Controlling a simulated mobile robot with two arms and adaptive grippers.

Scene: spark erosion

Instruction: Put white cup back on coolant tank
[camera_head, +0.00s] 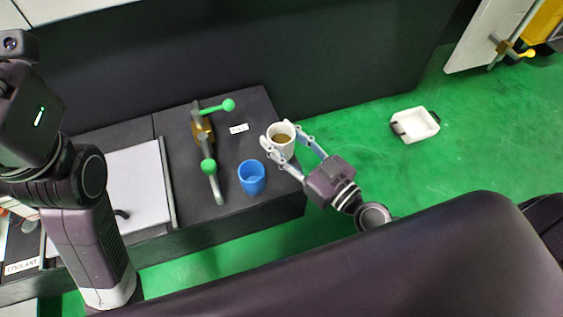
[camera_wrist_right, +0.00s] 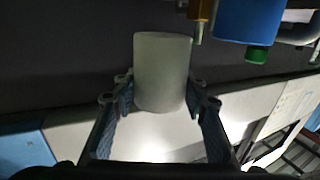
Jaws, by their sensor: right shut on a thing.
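The white cup (camera_head: 283,146), with brown liquid inside, is at the right end of the dark coolant tank top (camera_head: 236,108). My right gripper (camera_head: 283,139) is shut on it, one finger on each side. The cup looks about upright; I cannot tell whether its base touches the tank. In the right wrist view the pale cup (camera_wrist_right: 162,72) sits between the fingertips (camera_wrist_right: 160,92). My left arm shows at the left of the head view, but its gripper fingers are not visible.
A blue cup (camera_head: 251,179) stands on the tank just left of the white cup. A brass valve with green-knobbed handles (camera_head: 203,131) and a small white label (camera_head: 239,128) are further left. A white tray (camera_head: 416,125) lies on the green floor at right.

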